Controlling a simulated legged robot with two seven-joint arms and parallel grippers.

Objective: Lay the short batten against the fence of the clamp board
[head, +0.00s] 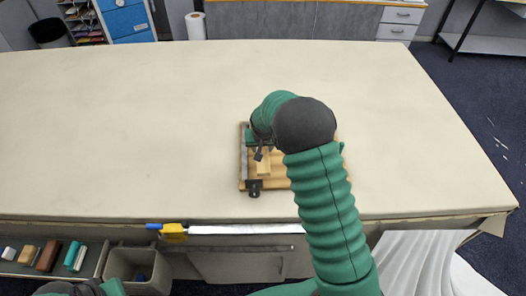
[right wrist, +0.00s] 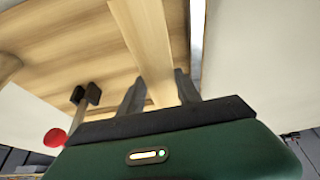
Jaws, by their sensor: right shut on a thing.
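The wooden clamp board (head: 280,184) lies near the table's front edge, with a grey metal fence (head: 244,160) along its left side. The short batten (head: 263,165), a pale wooden strip, is over the board, to the right of the fence with a gap between. My right gripper (head: 262,148) is mostly hidden under my arm in the head view. In the right wrist view its two dark fingers (right wrist: 160,92) are shut on the batten (right wrist: 148,40), and the fence (right wrist: 197,35) shows as a pale strip beside it. I cannot tell whether the batten touches the board.
A dark clamp (head: 254,187) sits at the board's front left corner. A red knob (right wrist: 55,138) and a black pad (right wrist: 88,95) show in the right wrist view. The cloth table (head: 130,130) is clear around the board. A yellow and blue tool (head: 174,231) is at the front edge.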

